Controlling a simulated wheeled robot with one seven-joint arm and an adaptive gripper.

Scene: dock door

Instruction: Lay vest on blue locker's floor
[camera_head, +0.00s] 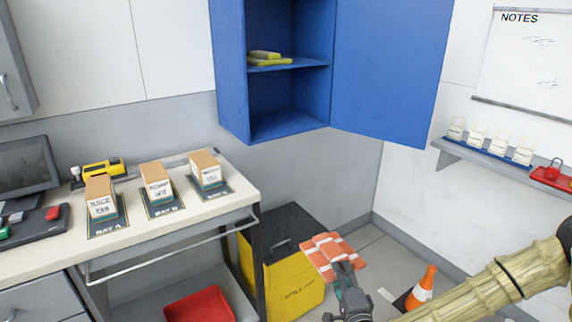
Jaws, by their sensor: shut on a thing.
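An orange vest (320,249) with pale stripes is folded flat at the tip of my gripper (342,272). My gripper is shut on the vest and holds it in the air in front of the yellow bin. The blue locker (232,75) hangs on the wall above and left of the vest, with its door (391,70) swung open to the right. The locker's floor (283,124) is bare where it shows. A shelf (300,63) above it bears folded yellow items (265,57).
A bench (72,237) at left bears several boxes on mats, a yellow tool (102,168) and a monitor (22,165). A yellow bin (293,291) and an orange cone (421,287) stand on the ground. A wall shelf (447,155) at right holds several tags and a red tray.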

